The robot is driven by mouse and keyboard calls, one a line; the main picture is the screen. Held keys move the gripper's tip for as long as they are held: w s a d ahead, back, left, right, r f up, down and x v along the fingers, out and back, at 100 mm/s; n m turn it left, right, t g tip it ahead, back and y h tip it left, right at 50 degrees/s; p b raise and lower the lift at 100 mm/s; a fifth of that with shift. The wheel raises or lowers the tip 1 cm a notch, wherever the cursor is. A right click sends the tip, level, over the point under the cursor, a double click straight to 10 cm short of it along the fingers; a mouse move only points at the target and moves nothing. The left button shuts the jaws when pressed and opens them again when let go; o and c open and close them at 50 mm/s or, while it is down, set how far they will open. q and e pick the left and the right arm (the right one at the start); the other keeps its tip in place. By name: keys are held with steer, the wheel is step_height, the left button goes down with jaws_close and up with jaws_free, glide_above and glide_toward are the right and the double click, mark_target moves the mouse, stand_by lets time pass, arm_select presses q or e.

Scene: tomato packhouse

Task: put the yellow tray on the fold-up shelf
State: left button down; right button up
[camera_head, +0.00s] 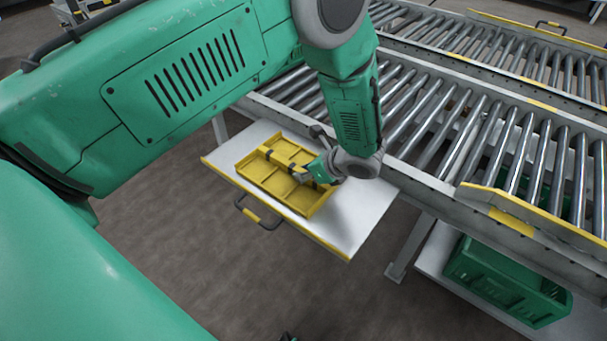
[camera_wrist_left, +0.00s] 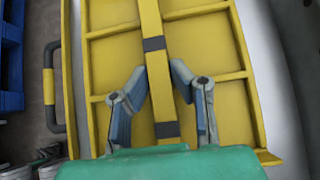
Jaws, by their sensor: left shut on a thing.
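The yellow tray (camera_head: 258,178) has several compartments and a raised middle bar with black bands. It lies over the white fold-up shelf (camera_head: 368,200), inside the shelf's yellow front edge. Whether its whole underside touches the shelf cannot be told. My left gripper (camera_head: 302,176) is shut on the tray's middle bar. In the left wrist view, the fingers of my left gripper (camera_wrist_left: 167,108) sit on both sides of that bar, with compartments of the tray (camera_wrist_left: 205,45) left and right. My right gripper is not clearly seen.
A roller conveyor (camera_head: 440,110) runs behind the shelf. A dark handle (camera_head: 258,214) sticks out from the shelf's front edge. A green crate (camera_head: 505,280) stands low at the right. Bare floor (camera_head: 190,250) is in front. A blue object (camera_wrist_left: 11,60) shows in the left wrist view.

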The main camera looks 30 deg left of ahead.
arm_select(q)
steer(key=c, duration=1.7)
jaws_free()
steer(key=shift+d, duration=0.45)
steer(key=shift+o, duration=1.3)
steer(key=shift+d+r, duration=0.1)
steer(key=shift+d, duration=0.15)
steer(key=shift+a, duration=0.35)
steer(key=shift+d+r+p, duration=0.15)
steer(key=shift+r+p, duration=0.15)
steer(key=shift+r, duration=0.05)
steer(key=p+v, duration=0.3)
steer(key=v, duration=0.7)
steer(key=shift+d+r, duration=0.25)
steer(key=shift+d, duration=0.1)
arm_select(e)
step_height(320, 180, up, 3)
steer(key=shift+d+r, duration=0.15)
steer(key=shift+r, duration=0.05)
arm_select(q)
steer(key=shift+d, duration=0.25)
arm_select(e)
steer(key=shift+d+f, duration=0.1)
steer(key=shift+d, duration=0.2)
